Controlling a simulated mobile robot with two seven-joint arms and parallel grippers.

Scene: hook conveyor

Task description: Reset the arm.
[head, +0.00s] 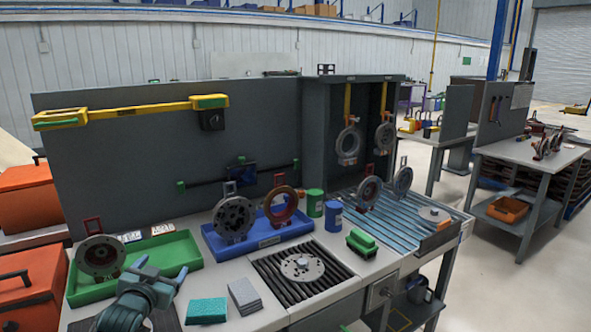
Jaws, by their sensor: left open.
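My left gripper (160,270) is low at the left of the head view, in front of the green tray (183,250). Its fingers are apart and nothing shows between them. A dark round flange with a red handle (100,256) stands in the green tray just beyond the gripper; I cannot tell whether they touch. My right gripper is not in view.
A blue tray (262,241) holds two round parts. Further right are a black roller bed (300,272) with a disc, a green brush (361,243) and a slatted conveyor (400,225). Pads (206,311) lie at the front. Two rings hang in the grey cabinet (315,135).

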